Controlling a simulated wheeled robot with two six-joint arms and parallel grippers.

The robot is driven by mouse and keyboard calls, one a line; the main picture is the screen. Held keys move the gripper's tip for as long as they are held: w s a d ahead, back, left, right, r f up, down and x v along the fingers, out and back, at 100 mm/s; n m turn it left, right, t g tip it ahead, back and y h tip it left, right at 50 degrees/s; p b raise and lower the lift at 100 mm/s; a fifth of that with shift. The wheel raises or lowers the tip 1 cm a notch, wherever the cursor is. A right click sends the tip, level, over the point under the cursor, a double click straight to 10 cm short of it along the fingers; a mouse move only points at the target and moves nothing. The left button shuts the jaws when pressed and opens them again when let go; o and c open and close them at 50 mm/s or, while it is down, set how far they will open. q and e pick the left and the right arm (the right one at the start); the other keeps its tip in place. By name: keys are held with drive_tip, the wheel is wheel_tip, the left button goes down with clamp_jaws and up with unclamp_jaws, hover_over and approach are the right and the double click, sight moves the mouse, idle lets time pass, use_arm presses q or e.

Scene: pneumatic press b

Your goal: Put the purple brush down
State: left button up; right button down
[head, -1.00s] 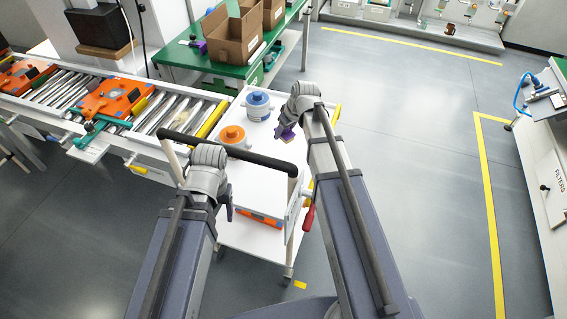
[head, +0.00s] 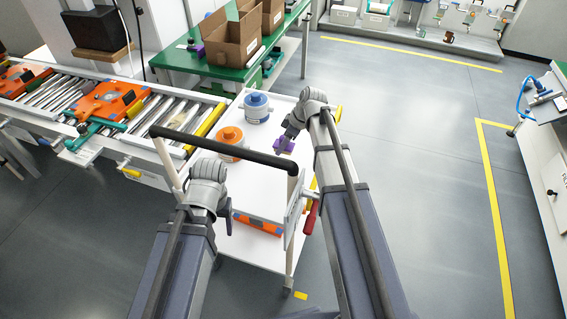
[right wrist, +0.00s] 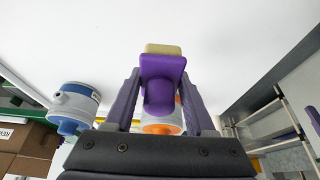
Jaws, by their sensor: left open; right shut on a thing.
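The purple brush (head: 285,144) is in my right gripper (head: 289,134), over the far right part of the white trolley top (head: 262,185). In the right wrist view the purple handle (right wrist: 160,85) sits between the two fingers, with a pale yellowish end at the top. I cannot tell whether the brush touches the trolley top. My left gripper (head: 228,217) is open and empty, near the trolley's front left side.
A blue-and-white canister (head: 257,107) and an orange-and-white one (head: 230,143) stand left of the brush on the trolley. A dark handle bar (head: 225,150) crosses its near side. A roller conveyor (head: 170,118) lies to the left. The trolley top's middle looks clear.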

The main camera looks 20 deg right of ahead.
drive_tip(key=shift+f+b, duration=2.65)
drive_tip(key=shift+f, duration=0.6)
drive_tip(key=shift+r, duration=0.1)
drive_tip(key=c, duration=0.7)
unclamp_jaws()
drive_tip(key=o, duration=0.5)
drive_tip(key=shift+c, duration=0.2)
